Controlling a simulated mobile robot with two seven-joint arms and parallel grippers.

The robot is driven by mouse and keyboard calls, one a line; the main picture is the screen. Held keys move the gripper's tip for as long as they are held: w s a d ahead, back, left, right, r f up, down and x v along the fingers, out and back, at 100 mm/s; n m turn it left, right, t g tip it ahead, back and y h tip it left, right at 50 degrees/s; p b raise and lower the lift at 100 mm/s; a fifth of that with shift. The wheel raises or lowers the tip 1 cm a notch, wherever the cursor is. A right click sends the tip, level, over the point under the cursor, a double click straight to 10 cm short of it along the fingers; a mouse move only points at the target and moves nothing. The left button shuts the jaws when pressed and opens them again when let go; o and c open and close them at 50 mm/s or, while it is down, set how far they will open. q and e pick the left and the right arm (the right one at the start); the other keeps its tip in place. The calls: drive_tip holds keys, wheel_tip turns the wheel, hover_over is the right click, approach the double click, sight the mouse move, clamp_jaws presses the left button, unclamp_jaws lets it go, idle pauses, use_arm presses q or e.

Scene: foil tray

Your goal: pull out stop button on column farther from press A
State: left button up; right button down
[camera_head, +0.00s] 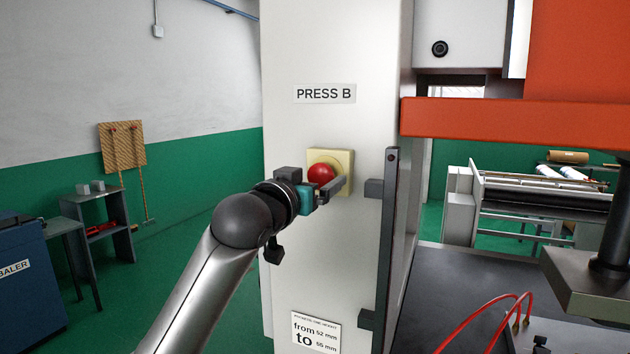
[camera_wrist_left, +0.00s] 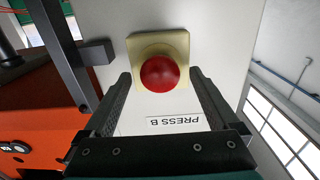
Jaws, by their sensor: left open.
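The red stop button (camera_head: 321,174) sits on a yellow housing (camera_head: 344,158) on the pale column (camera_head: 330,50) marked PRESS B. My left gripper (camera_head: 318,181) is at the button in the head view, its fingers pointing toward the column. In the left wrist view the red button (camera_wrist_left: 164,74) lies ahead, centred between the two spread fingers of my left gripper (camera_wrist_left: 160,84). The fingers are open, one on each side of the button. I cannot tell whether they touch it. The lower part of the housing is partly hidden by my gripper in the head view. My right gripper is not in view.
A dark upright bar (camera_head: 390,250) with brackets runs along the column's right edge. The orange press part (camera_head: 500,118) overhangs a dark table (camera_head: 440,290) with red hoses (camera_head: 490,310). A label plate (camera_head: 316,333) is lower on the column. Open floor lies to the left.

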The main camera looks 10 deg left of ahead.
use_arm(q)
drive_tip(key=shift+s, duration=0.1)
drive_tip(key=shift+s+a, duration=0.1)
drive_tip(key=shift+s, duration=0.45)
drive_tip(key=s+a+b, duration=0.2)
drive_tip(key=s+b, duration=0.1)
drive_tip(key=s, duration=1)
drive_tip(key=shift+s+a+b, duration=0.3)
drive_tip(key=shift+s+a, duration=0.05)
